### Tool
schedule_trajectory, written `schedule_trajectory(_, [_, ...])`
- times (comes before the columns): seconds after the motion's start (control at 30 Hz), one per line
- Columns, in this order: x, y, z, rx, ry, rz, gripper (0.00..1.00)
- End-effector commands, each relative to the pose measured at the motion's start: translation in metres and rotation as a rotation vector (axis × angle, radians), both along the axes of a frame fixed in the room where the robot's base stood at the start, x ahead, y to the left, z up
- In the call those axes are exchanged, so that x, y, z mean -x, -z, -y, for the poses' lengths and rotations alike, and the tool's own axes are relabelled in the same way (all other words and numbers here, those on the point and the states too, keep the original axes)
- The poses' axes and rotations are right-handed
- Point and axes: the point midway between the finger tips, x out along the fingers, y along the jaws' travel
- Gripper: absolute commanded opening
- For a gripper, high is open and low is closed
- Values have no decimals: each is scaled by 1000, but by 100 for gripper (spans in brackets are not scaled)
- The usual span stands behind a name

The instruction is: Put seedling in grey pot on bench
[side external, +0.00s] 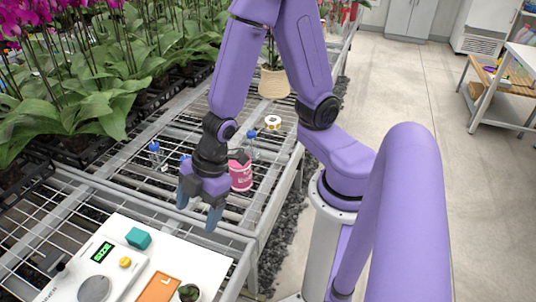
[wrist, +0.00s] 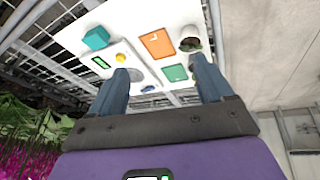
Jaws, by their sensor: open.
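A small green seedling in a grey pot (side external: 189,292) stands on the white board (side external: 205,262), at the bottom edge of the side external view and partly cut off. It also shows in the wrist view (wrist: 190,43), near the orange card, beyond my right finger. The bench (side external: 228,232) is a grey metal frame with wire mesh, and the board lies on it. My gripper (side external: 198,212) is open and empty, fingers pointing down above the bench beside the far edge of the board. In the wrist view the board lies ahead of my two fingers (wrist: 160,66), apart from them.
The board carries a teal block (side external: 138,238), an orange card (side external: 160,288), a green card (wrist: 175,73) and a device with a green display (side external: 102,252). Behind my gripper are a pink pot (side external: 240,176), a tape roll (side external: 273,122) and a woven pot (side external: 274,84). Orchids crowd the left.

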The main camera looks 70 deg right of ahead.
Motion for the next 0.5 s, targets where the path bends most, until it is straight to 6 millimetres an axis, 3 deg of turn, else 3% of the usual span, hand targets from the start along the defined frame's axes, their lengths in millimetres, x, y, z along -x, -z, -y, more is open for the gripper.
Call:
schedule_trajectory(0.03, [8, -16, 8, 20, 32, -7, 80])
schedule_trajectory(0.2, [47, -56, 44, 113, 133, -87, 80])
schedule_trajectory(0.5, [111, -98, 94, 222, 219, -228, 80])
